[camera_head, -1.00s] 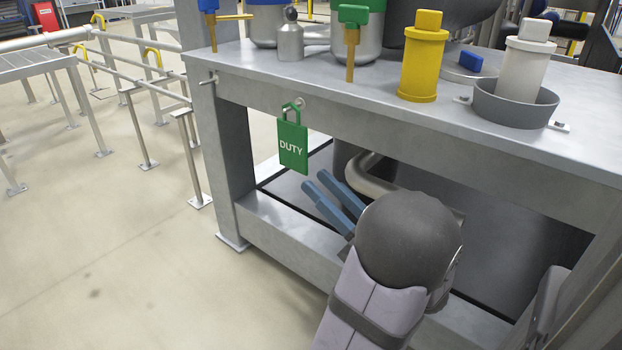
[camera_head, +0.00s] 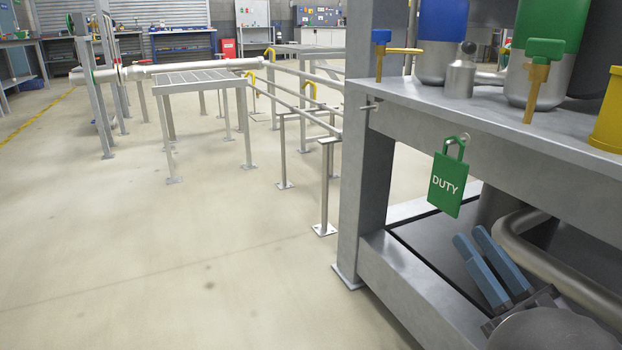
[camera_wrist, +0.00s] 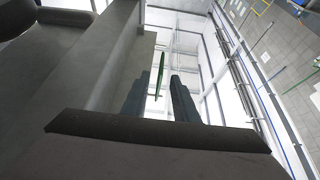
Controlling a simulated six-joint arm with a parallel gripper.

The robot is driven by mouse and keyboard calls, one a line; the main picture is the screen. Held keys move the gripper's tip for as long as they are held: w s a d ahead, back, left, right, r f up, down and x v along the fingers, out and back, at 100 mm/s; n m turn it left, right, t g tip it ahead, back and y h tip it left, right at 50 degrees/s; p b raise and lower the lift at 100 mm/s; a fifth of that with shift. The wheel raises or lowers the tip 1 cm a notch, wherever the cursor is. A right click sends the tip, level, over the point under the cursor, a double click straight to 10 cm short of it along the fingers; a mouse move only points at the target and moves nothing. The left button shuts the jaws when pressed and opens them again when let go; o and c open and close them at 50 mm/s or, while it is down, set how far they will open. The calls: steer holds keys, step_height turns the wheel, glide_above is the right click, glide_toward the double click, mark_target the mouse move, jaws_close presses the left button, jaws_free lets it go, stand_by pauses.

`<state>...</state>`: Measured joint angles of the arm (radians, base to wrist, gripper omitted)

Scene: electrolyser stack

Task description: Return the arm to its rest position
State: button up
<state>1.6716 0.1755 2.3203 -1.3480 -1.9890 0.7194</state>
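My gripper (camera_head: 470,234) has two blue fingers and is in the lower right of the head view, below and to the right of the green DUTY tag (camera_head: 447,184). The fingers are apart, with nothing between them. They point up toward the tag and do not touch it. The tag hangs from a small peg on the front beam of the grey bench. In the wrist view my gripper (camera_wrist: 160,80) shows both fingers with a gap, and the tag (camera_wrist: 160,72) appears edge-on beyond it. Most of my arm is outside the head view.
The grey bench (camera_head: 410,93) has a post (camera_head: 363,190) and a lower beam (camera_head: 410,292) beside my gripper. A bent pipe (camera_head: 555,265) runs close on the right. Valves, vessels and a yellow part (camera_head: 608,115) stand on top. Open floor (camera_head: 200,260) lies to the left.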

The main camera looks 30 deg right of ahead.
steer(key=w+d+f+m+g+h, duration=0.2)
steer(key=w+f+g+h, duration=0.35)
steer(key=w, duration=0.85)
steer(key=w+a+f+m+g, duration=0.1)
steer(key=w+a+f+g, duration=0.2)
steer(key=f, duration=0.4)
steer(key=w+a+f+g, duration=0.1)
steer(key=w+a+f, duration=0.2)
steer(key=w+f, duration=0.3)
steer(key=s+a+f+n+g+y, duration=0.1)
steer(key=s+a+f+g+y, duration=0.15)
steer(key=a+f, duration=0.4)
steer(key=s+a+f+g+y, duration=0.1)
steer(key=s+a+f+g, duration=0.1)
steer(key=a+f+g, duration=0.35)
steer(key=s+a+f+n+g+y+p, duration=0.1)
steer(key=s+a+f+g, duration=0.1)
steer(key=s+a, duration=0.4)
steer(key=s+a+f+n+g+y, duration=0.15)
steer(key=s+a, duration=0.25)
steer(key=a, duration=0.4)
steer(key=s+r+g+p, duration=0.1)
steer(key=s+r+p, duration=0.2)
steer(key=r+p, duration=3.2)
steer(key=s+r+g+p, duration=0.1)
steer(key=s+r+p, duration=0.2)
steer(key=r+p, duration=3.3)
steer(key=shift+d+r, duration=0.15)
steer(key=shift+r, duration=0.65)
